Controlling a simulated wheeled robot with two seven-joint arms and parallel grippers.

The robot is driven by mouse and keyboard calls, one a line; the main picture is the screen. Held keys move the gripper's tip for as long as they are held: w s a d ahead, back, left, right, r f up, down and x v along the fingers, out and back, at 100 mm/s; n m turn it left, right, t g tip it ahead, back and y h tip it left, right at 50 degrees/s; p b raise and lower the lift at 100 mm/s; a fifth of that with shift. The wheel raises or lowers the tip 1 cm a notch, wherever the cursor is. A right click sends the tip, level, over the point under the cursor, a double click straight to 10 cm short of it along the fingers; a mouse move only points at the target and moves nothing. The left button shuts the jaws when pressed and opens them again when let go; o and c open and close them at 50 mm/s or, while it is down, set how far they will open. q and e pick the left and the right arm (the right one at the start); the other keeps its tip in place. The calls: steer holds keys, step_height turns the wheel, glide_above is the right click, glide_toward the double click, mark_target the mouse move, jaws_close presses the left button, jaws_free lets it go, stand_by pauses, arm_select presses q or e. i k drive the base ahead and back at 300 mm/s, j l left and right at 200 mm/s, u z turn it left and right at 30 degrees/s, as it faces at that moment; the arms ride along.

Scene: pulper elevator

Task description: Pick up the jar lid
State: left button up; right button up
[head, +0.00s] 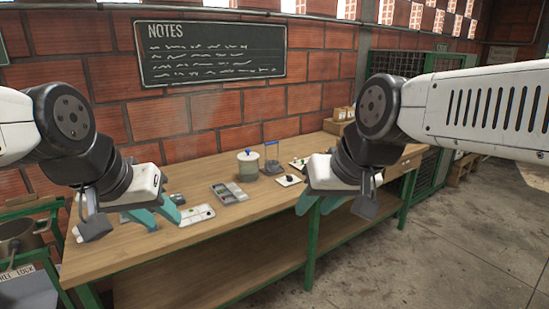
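A glass jar (246,172) stands upright on the wooden workbench, near the middle. Its pale jar lid (247,156) with a blue knob sits on top of it. My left gripper (162,216) has teal fingers spread apart over the bench's left part, to the left of the jar and nearer to me. My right gripper (314,206) also has teal fingers, apart and empty, near the bench's front edge to the right of the jar. Neither gripper touches the jar or its lid.
On the wooden workbench (180,262), a grey compartment tray (229,193) lies in front of the jar and a blue-framed stand (271,160) is close on its right. A white board (196,214) lies near my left gripper.

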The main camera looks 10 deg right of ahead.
mark_target(247, 156)
steer(key=i+l, duration=0.15)
steer(key=i, duration=0.45)
steer(key=i+l, duration=0.1)
steer(key=i, duration=0.45)
steer(key=i+l+u, duration=0.1)
steer(key=i, duration=0.5)
